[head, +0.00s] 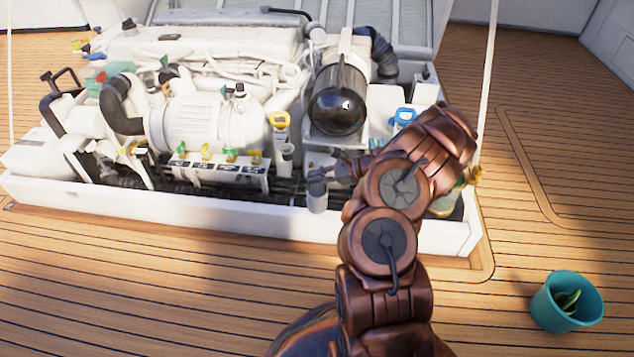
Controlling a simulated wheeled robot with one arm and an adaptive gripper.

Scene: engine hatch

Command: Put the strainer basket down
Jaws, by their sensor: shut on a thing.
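My arm reaches from the bottom of the head view up over the right part of the engine hatch, and its end bends back to the left. My gripper (318,180) is shut on a small pale grey cylinder, which looks like the strainer basket (317,202). The basket is roughly upright, over the front part of the hatch, close to its white front wall. Its mesh is too small to make out. I cannot tell whether its bottom touches anything.
The white engine (200,122) fills the hatch, with a black-fronted round housing (337,100) behind my gripper. A teal bucket (553,318) with something green inside stands on the deck at right. The planked deck (150,290) in front is clear.

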